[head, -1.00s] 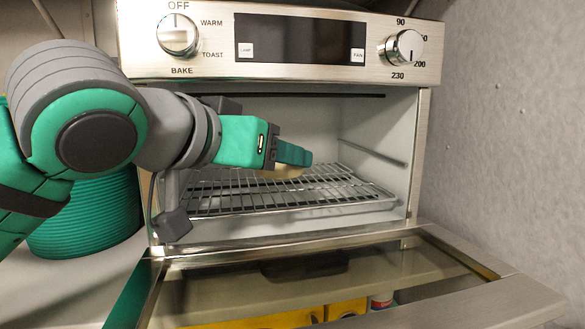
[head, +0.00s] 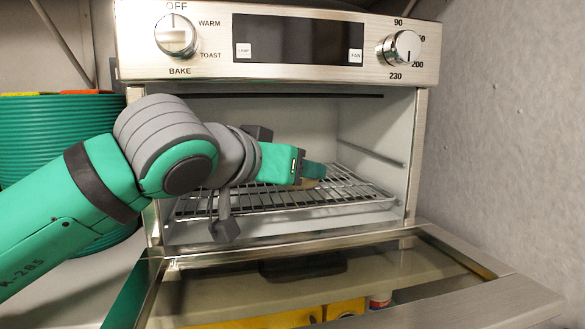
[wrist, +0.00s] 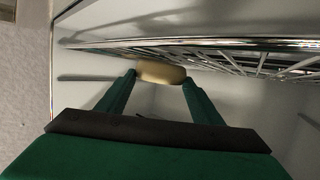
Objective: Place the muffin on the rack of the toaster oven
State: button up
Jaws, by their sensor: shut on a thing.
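The muffin (wrist: 160,74) is a tan rounded piece between my two fingertips in the wrist view. In the head view only a small tan edge of it (head: 311,184) shows below my fingers. My gripper (head: 316,171) is inside the oven, over the right part of the wire rack, and is shut on the muffin. It also shows in the wrist view (wrist: 160,80), with a finger on each side of the muffin. The rack (head: 270,199) is pulled level across the toaster oven (head: 424,150). I cannot tell whether the muffin touches the rack.
The glass oven door (head: 400,273) is folded down open in front. The control panel (head: 215,45) is above the opening. A grey wall (head: 510,130) stands close on the right. A stack of green ribbed plates or bowls (head: 50,130) is at the left, behind my arm.

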jog(key=shift+f, duration=0.1)
jog(key=o, duration=1)
jog(key=shift+o, duration=0.2)
jog(key=v, duration=1.2)
